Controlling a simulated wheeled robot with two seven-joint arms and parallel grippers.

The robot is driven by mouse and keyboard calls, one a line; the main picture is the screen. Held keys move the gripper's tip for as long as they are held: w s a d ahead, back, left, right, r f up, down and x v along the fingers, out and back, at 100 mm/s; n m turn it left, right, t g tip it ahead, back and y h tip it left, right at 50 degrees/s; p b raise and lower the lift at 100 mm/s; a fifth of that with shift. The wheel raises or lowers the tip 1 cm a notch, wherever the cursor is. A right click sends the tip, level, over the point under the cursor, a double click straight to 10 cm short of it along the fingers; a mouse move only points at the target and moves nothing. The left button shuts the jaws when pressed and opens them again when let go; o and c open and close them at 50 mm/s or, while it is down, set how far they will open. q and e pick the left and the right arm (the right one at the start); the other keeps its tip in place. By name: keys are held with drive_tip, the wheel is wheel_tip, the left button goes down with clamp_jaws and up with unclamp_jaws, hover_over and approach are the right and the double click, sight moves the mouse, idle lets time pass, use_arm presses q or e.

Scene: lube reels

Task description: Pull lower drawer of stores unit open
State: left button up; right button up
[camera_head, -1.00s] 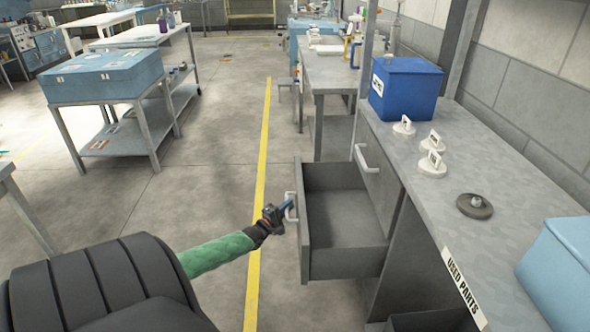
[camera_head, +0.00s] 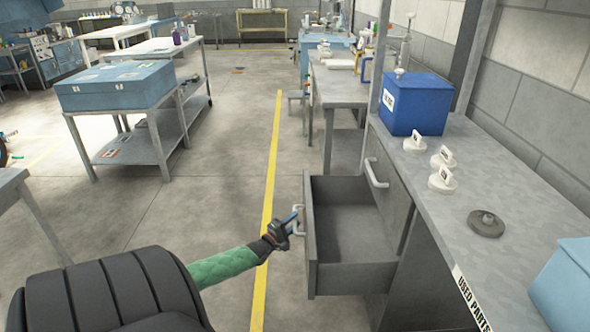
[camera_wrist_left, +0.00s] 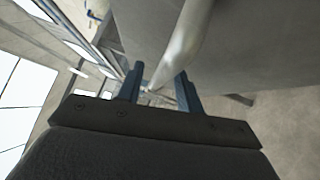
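The grey stores unit (camera_head: 395,205) stands at the right. Its lower drawer (camera_head: 345,275) is pulled out and looks empty inside. A closed upper front with a pale handle (camera_head: 376,174) is above it. The lower drawer's handle (camera_head: 298,222) is on its front, facing left. My left gripper (camera_head: 292,220) is at this handle. In the left wrist view, its two blue-grey fingers (camera_wrist_left: 158,88) are apart, with the pale handle (camera_wrist_left: 185,45) reaching between them and a gap visible. Contact with the handle is unclear. My right gripper is out of view.
The worktop (camera_head: 460,205) carries a blue bin (camera_head: 412,104), several white labelled pieces and a dark disc (camera_head: 486,223). A light blue box (camera_head: 568,285) is at the right edge. Clear floor (camera_head: 220,190) with a yellow line lies left of the drawer.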

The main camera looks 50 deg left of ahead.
use_arm(q)
drive_tip(key=s+f, duration=0.1)
drive_tip(key=s, duration=0.5)
drive_tip(key=shift+s+d, duration=0.25)
drive_tip(key=shift+d, duration=0.05)
